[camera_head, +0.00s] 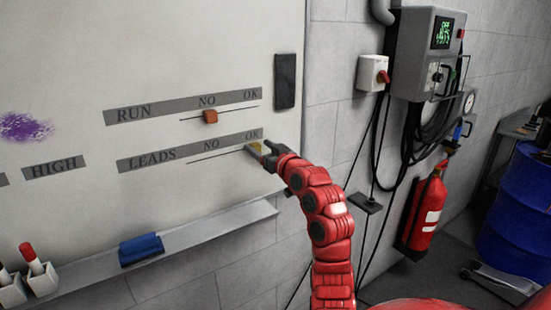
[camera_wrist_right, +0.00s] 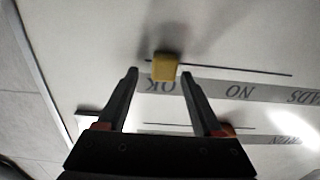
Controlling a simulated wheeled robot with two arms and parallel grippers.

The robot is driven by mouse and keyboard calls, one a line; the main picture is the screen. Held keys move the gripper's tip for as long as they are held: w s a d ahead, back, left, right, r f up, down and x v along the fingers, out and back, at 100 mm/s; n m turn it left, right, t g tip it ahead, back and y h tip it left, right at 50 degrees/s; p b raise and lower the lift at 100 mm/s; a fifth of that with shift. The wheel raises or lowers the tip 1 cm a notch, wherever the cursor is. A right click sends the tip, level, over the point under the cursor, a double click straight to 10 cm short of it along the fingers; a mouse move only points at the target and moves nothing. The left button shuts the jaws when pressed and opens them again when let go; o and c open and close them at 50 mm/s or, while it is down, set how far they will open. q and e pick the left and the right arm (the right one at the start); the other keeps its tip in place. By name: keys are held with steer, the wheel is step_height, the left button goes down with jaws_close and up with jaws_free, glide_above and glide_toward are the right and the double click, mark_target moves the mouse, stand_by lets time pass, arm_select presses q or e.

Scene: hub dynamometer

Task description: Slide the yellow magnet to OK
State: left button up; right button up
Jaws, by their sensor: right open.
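The yellow magnet (camera_wrist_right: 165,67) sits on the whiteboard by the OK end of the thin line under the LEADS strip (camera_head: 190,150). In the head view, the magnet (camera_head: 257,147) is mostly hidden by my right gripper (camera_head: 262,153). In the upside-down wrist view, the OK label (camera_wrist_right: 160,86) is right beside the magnet. My right gripper (camera_wrist_right: 160,74) is open, its fingertips either side of the magnet with gaps showing; I cannot tell how far they are from the board. My left gripper is not in view.
An orange magnet (camera_head: 210,117) sits under NO on the RUN line above. A dark block (camera_head: 285,81) is on the board's right edge. Below is a ledge (camera_head: 205,228) with a blue eraser (camera_head: 141,249). A wall unit and red extinguisher (camera_head: 425,213) stand at right.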

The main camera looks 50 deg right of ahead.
steer(key=b+v, duration=0.3)
steer(key=v, duration=1.3)
steer(key=shift+s+b, duration=0.35)
steer(key=shift+s, duration=0.1)
steer(key=shift+w+f, duration=0.1)
